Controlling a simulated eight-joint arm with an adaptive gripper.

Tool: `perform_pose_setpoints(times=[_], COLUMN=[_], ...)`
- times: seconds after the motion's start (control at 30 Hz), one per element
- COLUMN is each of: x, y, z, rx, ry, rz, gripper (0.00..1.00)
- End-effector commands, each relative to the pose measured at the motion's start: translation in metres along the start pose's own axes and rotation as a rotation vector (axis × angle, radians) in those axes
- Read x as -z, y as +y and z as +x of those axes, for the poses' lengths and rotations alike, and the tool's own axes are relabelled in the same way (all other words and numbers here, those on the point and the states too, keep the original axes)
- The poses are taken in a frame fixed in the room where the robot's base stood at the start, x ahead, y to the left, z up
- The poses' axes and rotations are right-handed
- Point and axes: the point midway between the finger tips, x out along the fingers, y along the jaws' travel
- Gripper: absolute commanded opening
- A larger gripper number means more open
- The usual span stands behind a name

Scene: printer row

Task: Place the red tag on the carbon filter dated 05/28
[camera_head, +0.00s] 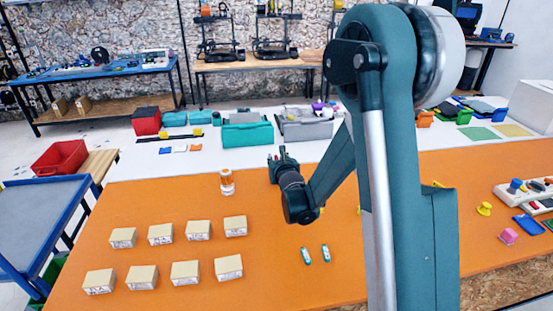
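Several beige blocks with white labelled fronts, likely the carbon filters, stand in two rows on the orange mat. One is at the right of the back row (235,226), another at the left of the front row (99,282). Their dates are too small to read. A row of small flat pieces lies on the white surface behind the mat; the right one looks orange-red and may be the red tag (195,148). My gripper (278,156) is above the far part of the mat, apart from the blocks. Its fingers are too small to tell whether they are open or hold anything.
An orange-and-white bottle (227,182) stands behind the blocks. Two small teal-and-white items (307,256) lie right of them. A red box (146,121) and a teal bin (247,133) stand at the back. My arm hides part of the mat at right.

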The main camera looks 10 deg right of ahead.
Motion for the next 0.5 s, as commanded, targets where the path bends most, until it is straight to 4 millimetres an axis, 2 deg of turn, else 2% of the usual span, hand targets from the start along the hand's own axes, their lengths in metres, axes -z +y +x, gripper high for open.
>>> perform_pose_setpoints(times=[0.27,0.5], x=[-0.004,-0.004], y=[0.000,0.000], z=[-0.003,-0.031], rx=[0.000,0.000], ry=[0.000,0.000], rz=[0.000,0.000], gripper=[0.24,0.24])
